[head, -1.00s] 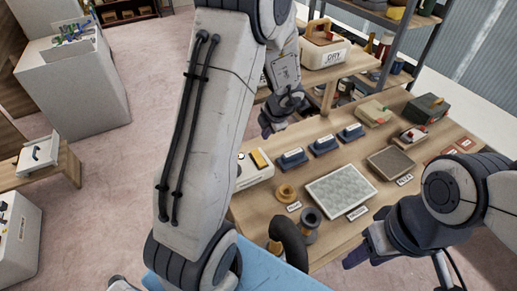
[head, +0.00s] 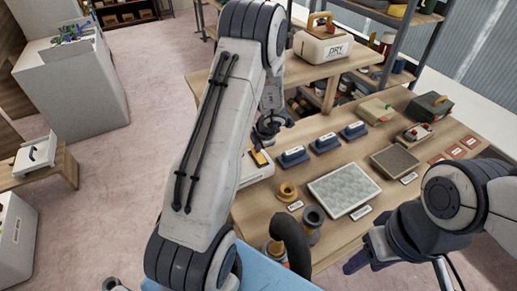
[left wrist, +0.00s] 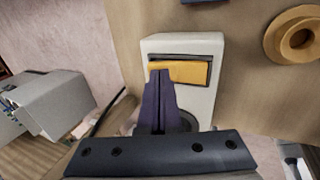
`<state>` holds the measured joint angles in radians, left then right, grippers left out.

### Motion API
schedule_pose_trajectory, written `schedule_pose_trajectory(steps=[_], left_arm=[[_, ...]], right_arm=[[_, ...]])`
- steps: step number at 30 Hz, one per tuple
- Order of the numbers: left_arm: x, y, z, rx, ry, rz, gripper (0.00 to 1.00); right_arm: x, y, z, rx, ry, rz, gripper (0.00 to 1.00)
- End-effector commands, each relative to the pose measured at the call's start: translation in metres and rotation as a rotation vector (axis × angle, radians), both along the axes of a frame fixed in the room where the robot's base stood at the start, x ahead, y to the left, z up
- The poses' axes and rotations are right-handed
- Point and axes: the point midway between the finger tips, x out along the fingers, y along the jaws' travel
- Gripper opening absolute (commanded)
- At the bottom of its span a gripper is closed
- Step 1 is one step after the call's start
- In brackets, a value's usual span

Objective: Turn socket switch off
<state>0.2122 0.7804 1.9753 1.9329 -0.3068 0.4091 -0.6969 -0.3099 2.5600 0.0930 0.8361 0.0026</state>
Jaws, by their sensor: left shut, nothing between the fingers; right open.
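The socket (head: 254,170) is a white box with a yellow rocker switch, on the left part of the wooden workbench. In the left wrist view the white box (left wrist: 205,104) fills the middle, and its yellow rocker (left wrist: 191,73) sits in a dark recess. My left gripper (left wrist: 160,74) is shut and empty, its dark fingertips overlapping the left part of the rocker; I cannot tell whether they touch it. In the head view my left arm partly covers the socket. My right gripper (head: 356,262) is open and empty at the bench's front edge.
Blue-topped blocks (head: 324,143), a yellow ring (head: 287,192) and a pale textured panel (head: 343,190) lie right of the socket. A dark curved hose (head: 292,245) stands at the front. A raised shelf with a DRY box (head: 322,44) stands behind.

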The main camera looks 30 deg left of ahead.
Motion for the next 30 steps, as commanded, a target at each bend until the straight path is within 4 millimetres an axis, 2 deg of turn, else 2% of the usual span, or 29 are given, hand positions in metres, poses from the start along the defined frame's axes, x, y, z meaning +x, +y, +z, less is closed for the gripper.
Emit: schedule_pose_trajectory(steps=[20,30], left_arm=[[0.003,0.005,-0.006,0.0,0.0,0.0,0.0],[-0.003,-0.006,-0.005,0.0,0.0,-0.001,0.0]], right_arm=[[0.0,0.0,0.003,0.0,0.0,0.0,0.5],[0.0,0.0,-0.001,0.0,0.0,0.0,0.5]])
